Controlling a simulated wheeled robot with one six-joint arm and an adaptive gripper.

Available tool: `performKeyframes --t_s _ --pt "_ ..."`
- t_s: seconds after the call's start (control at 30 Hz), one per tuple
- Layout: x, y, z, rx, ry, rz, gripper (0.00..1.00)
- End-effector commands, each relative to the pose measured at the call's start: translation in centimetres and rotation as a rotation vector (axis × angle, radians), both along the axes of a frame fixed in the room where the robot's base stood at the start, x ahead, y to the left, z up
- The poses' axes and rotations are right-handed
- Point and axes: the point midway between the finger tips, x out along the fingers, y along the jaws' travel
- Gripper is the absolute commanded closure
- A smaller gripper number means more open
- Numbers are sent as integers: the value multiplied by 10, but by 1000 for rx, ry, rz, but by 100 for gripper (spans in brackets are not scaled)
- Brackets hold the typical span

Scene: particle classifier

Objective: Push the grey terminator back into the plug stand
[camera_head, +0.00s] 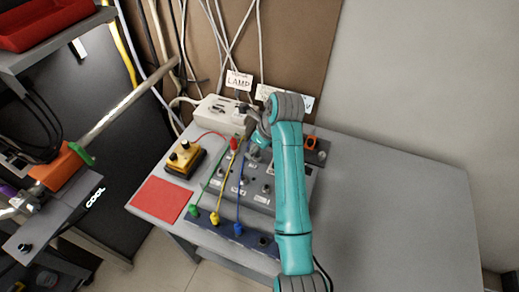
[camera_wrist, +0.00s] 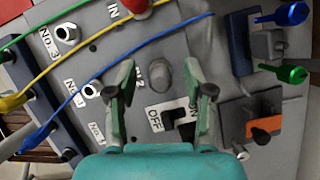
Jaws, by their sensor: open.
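My gripper (camera_wrist: 167,90) is open over the grey control panel, its two fingers apart. A rounded grey plug-like piece (camera_wrist: 160,75) stands on the panel between and beyond the fingertips; it may be the grey terminator. I cannot tell whether the fingers touch it. In the head view my gripper (camera_head: 259,137) is at the panel's far side, partly hidden by my arm. The dark blue plug stand (camera_head: 228,229) lies along the table's front edge, holding green, yellow and blue plugs. A small dark fitting (camera_head: 262,241) is at its right end; whether it is a hole or a plug is unclear.
Green, yellow and blue cables cross the panel (camera_wrist: 100,75). An OFF/ON switch (camera_wrist: 178,120) is just below the fingers. An orange switch (camera_wrist: 265,130) and a grey block (camera_wrist: 267,45) are at right. A yellow box (camera_head: 180,158) and red mat (camera_head: 160,199) are left. The right tabletop is clear.

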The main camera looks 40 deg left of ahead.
Motion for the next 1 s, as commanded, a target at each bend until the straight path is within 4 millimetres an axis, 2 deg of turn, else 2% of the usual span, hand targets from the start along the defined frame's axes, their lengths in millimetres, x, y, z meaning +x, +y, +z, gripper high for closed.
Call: performKeyframes --t_s 0.03,0.07,0.2,0.27,0.57,0.67,0.77,1.0 --pt "0 0 0 0 0 0 48" --pt "0 0 0 0 0 0 53" --pt "0 0 0 0 0 0 88" --pt "0 0 0 0 0 0 100" --pt "0 0 1 0 0 0 100" --pt "1 0 7 1 -1 1 100" --pt "1 0 20 2 -4 1 100" --pt "1 0 65 2 -3 0 100"
